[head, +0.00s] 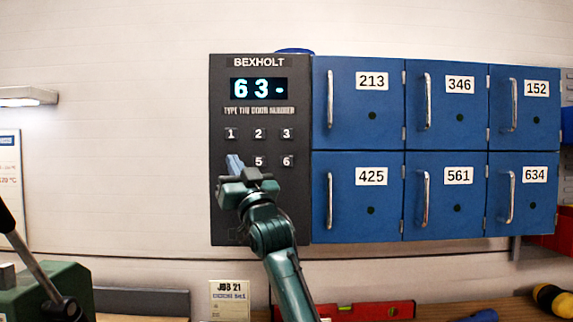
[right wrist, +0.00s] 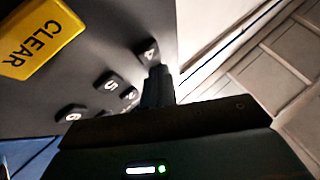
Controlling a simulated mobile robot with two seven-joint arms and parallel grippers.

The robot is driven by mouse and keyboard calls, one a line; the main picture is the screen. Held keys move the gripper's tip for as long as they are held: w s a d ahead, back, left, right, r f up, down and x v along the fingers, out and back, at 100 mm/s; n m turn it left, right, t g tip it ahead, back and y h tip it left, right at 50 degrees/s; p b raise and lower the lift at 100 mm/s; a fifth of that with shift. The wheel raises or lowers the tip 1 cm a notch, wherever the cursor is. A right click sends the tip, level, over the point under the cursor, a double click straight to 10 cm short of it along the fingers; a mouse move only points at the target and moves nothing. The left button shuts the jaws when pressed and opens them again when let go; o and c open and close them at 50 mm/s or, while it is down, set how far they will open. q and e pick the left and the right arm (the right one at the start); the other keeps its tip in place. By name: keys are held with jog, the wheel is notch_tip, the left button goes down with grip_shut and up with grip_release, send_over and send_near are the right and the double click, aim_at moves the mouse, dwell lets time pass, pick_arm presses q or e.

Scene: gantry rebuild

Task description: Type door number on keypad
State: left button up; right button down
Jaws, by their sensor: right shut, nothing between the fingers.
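The dark keypad panel (head: 260,212) is on the wall, and its display (head: 258,89) reads "63-". Keys 1 (head: 231,134), 2 (head: 258,134), 3 (head: 286,134), 5 (head: 259,161) and 6 (head: 287,161) show in the head view; my right gripper hides the 4 and lower keys. My right gripper (head: 235,163) is shut and empty, its fingertips over the place of the 4. In the right wrist view the fingertips (right wrist: 158,78) are right at the 4 key (right wrist: 149,53); I cannot tell whether they touch. A yellow CLEAR key (right wrist: 38,40) shows there. My left gripper is out of view.
Blue locker doors adjoin the keypad's right side: 213 (head: 360,115), 346 (head: 445,110), 152 (head: 520,115), 425 (head: 365,215), 561 (head: 450,212) and 634 (head: 530,208). A red level (head: 370,311) lies on the bench below. A green machine with a lever (head: 55,290) stands at lower left.

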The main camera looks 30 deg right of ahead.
jog(key=shift+w+a+f, duration=0.2)
jog(key=shift+a, duration=0.2)
jog(key=shift+w+d, duration=0.1)
jog(key=shift+w, duration=0.05)
jog(key=shift+w+d+p, duration=0.15)
jog(key=shift+w+p, duration=0.05)
jog(key=shift+p, duration=0.15)
jog(key=shift+w+d, duration=0.2)
jog(key=shift+w, duration=0.15)
dwell(0.7)
jog(key=shift+s, duration=0.1)
jog(key=shift+s+a, duration=0.4)
jog(key=shift+s, duration=0.2)
